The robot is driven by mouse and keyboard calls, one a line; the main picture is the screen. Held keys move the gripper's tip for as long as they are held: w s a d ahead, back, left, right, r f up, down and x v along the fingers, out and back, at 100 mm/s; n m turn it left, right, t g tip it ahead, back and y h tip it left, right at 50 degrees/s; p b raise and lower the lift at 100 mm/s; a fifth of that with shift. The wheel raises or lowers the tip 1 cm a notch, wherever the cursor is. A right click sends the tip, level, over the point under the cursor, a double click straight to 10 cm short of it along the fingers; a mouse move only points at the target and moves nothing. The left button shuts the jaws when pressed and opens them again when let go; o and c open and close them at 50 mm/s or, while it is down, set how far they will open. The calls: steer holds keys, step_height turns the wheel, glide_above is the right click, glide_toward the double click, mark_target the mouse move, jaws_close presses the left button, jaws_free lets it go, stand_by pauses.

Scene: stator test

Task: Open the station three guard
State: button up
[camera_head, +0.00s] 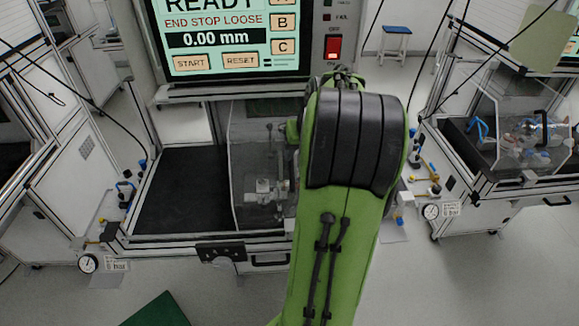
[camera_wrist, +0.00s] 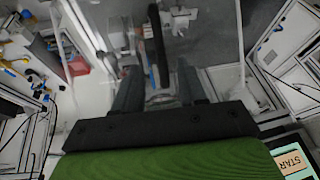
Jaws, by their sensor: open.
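The clear guard (camera_head: 250,150) stands on the middle station, right of its dark mat; my green arm hides its right part. No number shows on it, so I cannot tell whether this is station three. In the wrist view the clear guard panel (camera_wrist: 205,45) fills the upper middle. A dark upright bar (camera_wrist: 158,40), which looks like a handle, lies in line with the gap between my fingers. My gripper (camera_wrist: 159,78) is open, its two grey fingers apart on either side of that line. I cannot tell how far the bar is from the fingertips. In the head view my gripper is hidden.
A screen (camera_head: 225,45) reading READY, END STOP LOOSE and 0.00 mm stands above the station, with a red switch (camera_head: 334,47) beside it. The dark mat (camera_head: 182,190) is bare. Another station with a clear guard (camera_head: 530,125) is at right. Gauges and fittings line the front corners.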

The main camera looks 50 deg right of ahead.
mark_target(292, 167)
steer(key=x, duration=0.8)
steer(key=shift+b, duration=0.3)
steer(key=shift+s, duration=0.1)
jaws_close()
